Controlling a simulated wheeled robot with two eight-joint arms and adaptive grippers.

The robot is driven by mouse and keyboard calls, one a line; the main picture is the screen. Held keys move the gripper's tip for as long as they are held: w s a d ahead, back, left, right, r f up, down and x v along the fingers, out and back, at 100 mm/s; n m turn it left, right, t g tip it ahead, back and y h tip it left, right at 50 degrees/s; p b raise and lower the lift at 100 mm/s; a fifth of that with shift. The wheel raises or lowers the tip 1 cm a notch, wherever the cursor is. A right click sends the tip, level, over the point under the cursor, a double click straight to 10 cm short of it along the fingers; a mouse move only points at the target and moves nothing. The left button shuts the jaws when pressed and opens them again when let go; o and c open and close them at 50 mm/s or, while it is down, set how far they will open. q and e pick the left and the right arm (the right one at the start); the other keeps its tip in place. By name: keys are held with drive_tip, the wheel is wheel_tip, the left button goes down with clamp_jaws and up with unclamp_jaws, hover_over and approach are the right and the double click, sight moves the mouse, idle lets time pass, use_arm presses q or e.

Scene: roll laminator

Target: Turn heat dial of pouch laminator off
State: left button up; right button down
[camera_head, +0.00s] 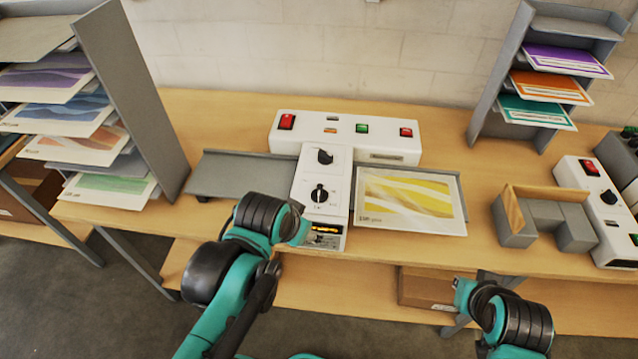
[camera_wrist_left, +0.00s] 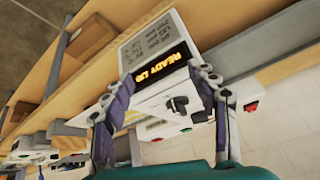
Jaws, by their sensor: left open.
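The white pouch laminator (camera_head: 340,137) stands on the wooden bench with a control panel running toward me. The panel has an upper black dial (camera_head: 325,157) and a lower black dial (camera_head: 319,193) with marks around it. A lit orange display (camera_head: 326,229) is at its near end; the display (camera_wrist_left: 160,68) reads READY in the left wrist view. My left gripper (camera_wrist_left: 165,92) is open and empty, its fingers framing the panel, with a black dial (camera_wrist_left: 178,104) beyond and between them. Contact is not visible. In the head view my left wrist hides its fingers. My right gripper's fingers are not seen.
A grey tray (camera_head: 235,176) lies left of the panel, and a yellow printed sheet (camera_head: 410,195) on a tray lies right. Sheet racks stand at both sides. A grey block holder (camera_head: 515,225) and another white device (camera_head: 600,205) are at right. The bench front edge is near my arm.

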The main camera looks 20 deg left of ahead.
sight(319, 190)
use_arm(q)
drive_tip(key=w+r+m+g+p, duration=0.1)
drive_tip(key=w+r+m+p, duration=0.2)
drive_tip(key=m, duration=0.1)
drive_tip(key=w+r+m+g+p, duration=0.2)
drive_tip(key=w+r+m, duration=0.1)
drive_tip(key=w+m, duration=0.1)
drive_tip(key=w+r+m+g+p, duration=0.2)
drive_tip(key=w+r+m+p, duration=0.1)
drive_tip(key=shift+w+d+r+m+p, duration=0.25)
drive_tip(key=shift+w+m+p, duration=0.05)
drive_tip(key=shift+m, duration=0.1)
drive_tip(key=shift+w+m+g, duration=0.35)
drive_tip(key=shift+m+g, duration=0.05)
drive_tip(key=shift+w+m+p, duration=0.15)
drive_tip(key=shift+m+p, duration=0.15)
drive_tip(key=shift+f, duration=0.35)
wheel_tip(319, 190, down, 7)
drive_tip(key=shift+f+b, duration=0.1)
drive_tip(key=shift+b, duration=0.8)
drive_tip(key=c, duration=1.2)
